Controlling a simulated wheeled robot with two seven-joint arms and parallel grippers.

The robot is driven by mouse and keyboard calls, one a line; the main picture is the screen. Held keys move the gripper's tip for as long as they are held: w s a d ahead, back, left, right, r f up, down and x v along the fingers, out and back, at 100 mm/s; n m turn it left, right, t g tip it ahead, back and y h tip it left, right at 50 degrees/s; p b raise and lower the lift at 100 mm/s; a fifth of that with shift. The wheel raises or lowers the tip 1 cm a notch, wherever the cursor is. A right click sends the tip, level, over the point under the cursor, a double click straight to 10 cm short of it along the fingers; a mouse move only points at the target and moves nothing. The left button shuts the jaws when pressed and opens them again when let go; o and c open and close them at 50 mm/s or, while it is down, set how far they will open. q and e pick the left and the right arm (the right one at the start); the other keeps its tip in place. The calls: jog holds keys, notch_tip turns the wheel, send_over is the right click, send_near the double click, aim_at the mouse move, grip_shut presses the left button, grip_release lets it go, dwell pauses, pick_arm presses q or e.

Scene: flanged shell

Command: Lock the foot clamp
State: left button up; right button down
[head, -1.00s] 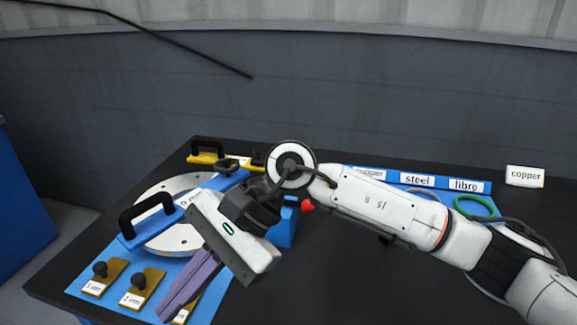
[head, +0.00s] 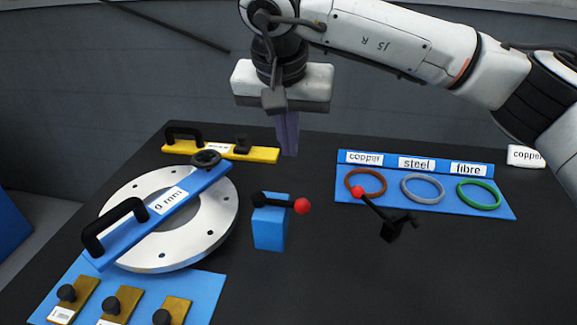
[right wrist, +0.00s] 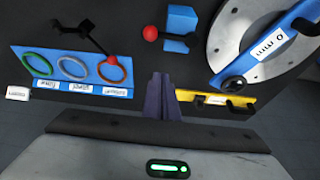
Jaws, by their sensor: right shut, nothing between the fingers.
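Two levers with red ball ends show; no label tells which is the foot clamp. One black lever (head: 280,201) lies across the top of a blue block (head: 270,230), its red ball to the right. The other, a black toggle clamp (head: 392,229), stands on the bare table, its arm slanting up left to a red ball. Both also show in the right wrist view, the blue block (right wrist: 181,20) and the toggle clamp (right wrist: 93,37). My right gripper (head: 289,150) is shut and empty, its purple fingers pointing down beyond the blue block. My left gripper is out of view.
A pale flanged ring (head: 217,225) lies left under a blue "0 mm" bar (head: 190,190) with a black handle. A yellow bar (head: 262,154) lies behind. Copper, steel and fibre rings lie on a blue board (head: 345,190) at right. Brown knobbed plates (head: 120,303) lie front left.

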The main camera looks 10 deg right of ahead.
aim_at(287, 202)
pick_arm(q)
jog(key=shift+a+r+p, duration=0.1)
jog(key=shift+p, duration=0.3)
pick_arm(e)
notch_tip(287, 202, down, 10)
jog(key=shift+s+a+r, duration=0.15)
jog(key=shift+s+r, duration=0.05)
jog(key=shift+s, duration=0.1)
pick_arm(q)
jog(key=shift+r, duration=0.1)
pick_arm(e)
jog(key=shift+w, duration=0.1)
